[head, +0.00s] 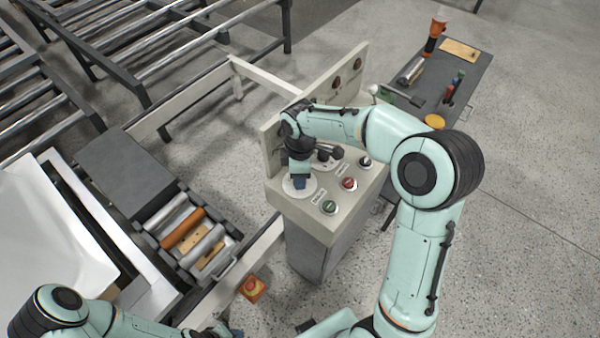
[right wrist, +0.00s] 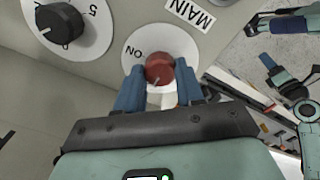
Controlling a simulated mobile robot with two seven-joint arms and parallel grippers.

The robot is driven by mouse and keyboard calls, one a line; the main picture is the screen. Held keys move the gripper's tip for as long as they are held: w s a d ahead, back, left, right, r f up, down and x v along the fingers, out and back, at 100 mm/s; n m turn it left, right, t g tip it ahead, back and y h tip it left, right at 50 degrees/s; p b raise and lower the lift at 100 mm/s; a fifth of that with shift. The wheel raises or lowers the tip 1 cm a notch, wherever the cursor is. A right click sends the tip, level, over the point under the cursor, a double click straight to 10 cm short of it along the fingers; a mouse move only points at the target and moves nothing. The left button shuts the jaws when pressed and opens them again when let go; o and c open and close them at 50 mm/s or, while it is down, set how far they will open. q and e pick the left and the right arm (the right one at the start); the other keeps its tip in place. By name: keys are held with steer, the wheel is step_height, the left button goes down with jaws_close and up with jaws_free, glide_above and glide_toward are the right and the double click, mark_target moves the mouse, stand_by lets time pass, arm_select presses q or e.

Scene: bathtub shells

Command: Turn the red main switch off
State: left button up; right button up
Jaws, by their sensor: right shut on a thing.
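The red main switch (right wrist: 158,68) is a round red knob on a white disc (right wrist: 140,43) marked ON, beside a label reading MAIN (right wrist: 190,12). My right gripper (right wrist: 160,90) has its two blue fingers on either side of the knob and is shut on it. A pale mark on the knob points to the lower left in the right wrist view. In the head view my right gripper (head: 300,183) reaches down over the console top (head: 290,205) and hides the knob. My left gripper (head: 228,332) shows only in part at the bottom edge, its fingers unclear.
The console also carries a green button (head: 329,207), a red button (head: 349,184) and a black dial (right wrist: 58,22). A tool bench (head: 455,75) stands at the back right.

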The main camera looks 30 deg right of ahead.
stand_by(0.4)
steer(key=o, duration=1)
steer(key=shift+o, duration=0.2)
steer(key=shift+r, duration=0.1)
arm_select(q)
steer(key=shift+w+r+p, duration=0.75)
steer(key=shift+w+r, duration=0.25)
steer(key=shift+r, duration=0.05)
arm_select(e)
step_height(320, 180, up, 13)
arm_select(q)
steer(key=shift+s, duration=0.1)
